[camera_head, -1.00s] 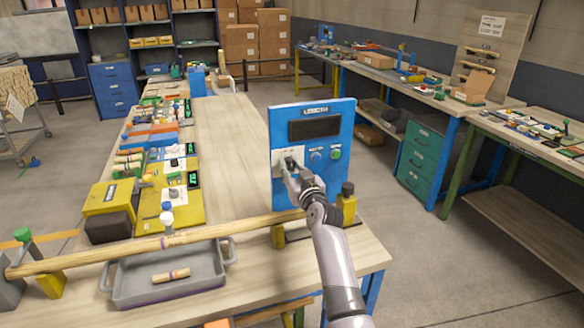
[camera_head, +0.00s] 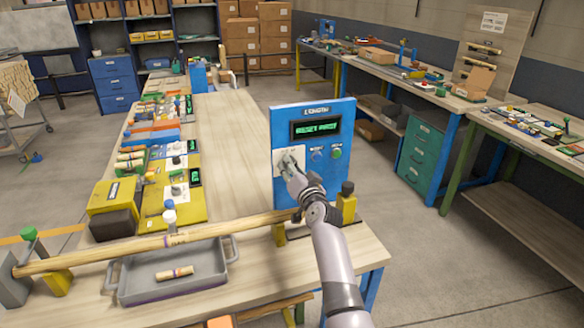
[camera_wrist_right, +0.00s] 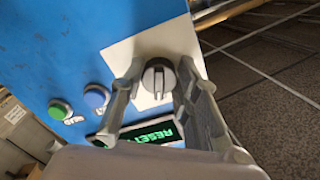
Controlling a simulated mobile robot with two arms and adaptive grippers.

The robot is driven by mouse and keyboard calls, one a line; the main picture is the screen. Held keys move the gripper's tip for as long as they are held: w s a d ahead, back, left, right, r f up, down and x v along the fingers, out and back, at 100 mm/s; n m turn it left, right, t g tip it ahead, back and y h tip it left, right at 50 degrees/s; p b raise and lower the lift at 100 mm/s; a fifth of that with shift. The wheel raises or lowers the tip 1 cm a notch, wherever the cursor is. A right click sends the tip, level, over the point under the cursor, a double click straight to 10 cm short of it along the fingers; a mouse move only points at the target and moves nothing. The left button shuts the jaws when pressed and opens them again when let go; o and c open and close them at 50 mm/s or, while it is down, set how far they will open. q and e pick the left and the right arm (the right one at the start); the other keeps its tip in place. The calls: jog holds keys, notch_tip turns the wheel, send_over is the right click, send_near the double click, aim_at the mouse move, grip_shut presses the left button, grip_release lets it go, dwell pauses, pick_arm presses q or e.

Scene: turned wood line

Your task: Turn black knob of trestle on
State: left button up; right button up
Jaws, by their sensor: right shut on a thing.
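The blue upright panel (camera_head: 284,150) stands at the right end of the wooden bench, with a lit display (camera_head: 317,129) showing green text that seems to read "RESET FIRST". The knob (camera_wrist_right: 158,88) looks dark grey and sits on a white plate (camera_wrist_right: 123,50) on the panel. My right gripper (camera_head: 288,164) is at this plate, its fingers (camera_wrist_right: 160,75) on both sides of the knob, shut on it. In the head view the gripper mostly hides the knob. My left gripper is not in view.
A blue button (camera_wrist_right: 96,96) and a green button (camera_wrist_right: 60,108) are beside the plate. A long wooden rod (camera_head: 100,256) lies across the bench front above a grey tray (camera_head: 225,272). Yellow and blue fixtures line the bench's left side. Its middle is clear.

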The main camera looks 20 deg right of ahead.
dwell(0.4)
jog(key=o, duration=1.2)
jog(key=shift+c, duration=0.2)
jog(key=shift+s, duration=0.1)
jog(key=s, duration=0.7)
jog(key=shift+s+d, duration=0.1)
jog(key=shift+s, duration=0.05)
